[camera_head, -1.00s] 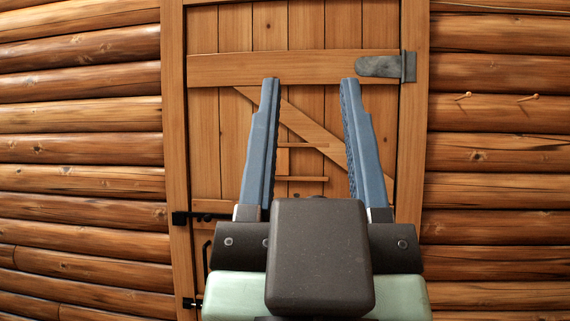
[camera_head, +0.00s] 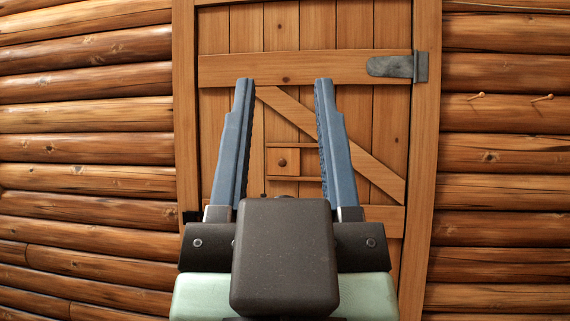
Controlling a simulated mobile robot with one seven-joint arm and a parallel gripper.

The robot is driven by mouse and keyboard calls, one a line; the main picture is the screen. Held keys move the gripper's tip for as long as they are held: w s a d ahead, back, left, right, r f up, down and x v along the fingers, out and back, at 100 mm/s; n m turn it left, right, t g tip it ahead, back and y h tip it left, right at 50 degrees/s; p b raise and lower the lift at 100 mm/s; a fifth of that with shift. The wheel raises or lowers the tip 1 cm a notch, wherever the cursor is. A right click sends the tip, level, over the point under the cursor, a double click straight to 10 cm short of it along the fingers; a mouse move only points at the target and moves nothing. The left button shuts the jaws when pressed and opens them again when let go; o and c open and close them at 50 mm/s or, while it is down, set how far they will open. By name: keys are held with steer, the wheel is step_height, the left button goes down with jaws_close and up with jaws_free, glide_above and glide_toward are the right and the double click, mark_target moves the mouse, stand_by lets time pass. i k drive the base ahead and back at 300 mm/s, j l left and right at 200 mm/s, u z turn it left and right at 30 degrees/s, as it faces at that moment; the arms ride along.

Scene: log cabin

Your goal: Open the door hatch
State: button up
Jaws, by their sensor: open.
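A wooden plank door (camera_head: 355,25) with a diagonal brace fills the middle of the view. A small square wooden hatch (camera_head: 292,162) with a dark round knob (camera_head: 282,162) sits in the door between two thin horizontal rails. The hatch looks closed. My gripper (camera_head: 283,82) is open and empty, its two blue fingers pointing up in front of the door. The hatch shows between the fingers, and the gripper does not appear to touch it. My gripper's body hides the door's lower part.
A grey metal hinge (camera_head: 395,66) is at the door's upper right. Log walls (camera_head: 85,145) flank the door frame (camera_head: 187,110). Two small pegs (camera_head: 541,98) stick out of the right wall.

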mark_target(285, 162)
steer(key=i+z, duration=0.2)
steer(key=i, duration=2.3)
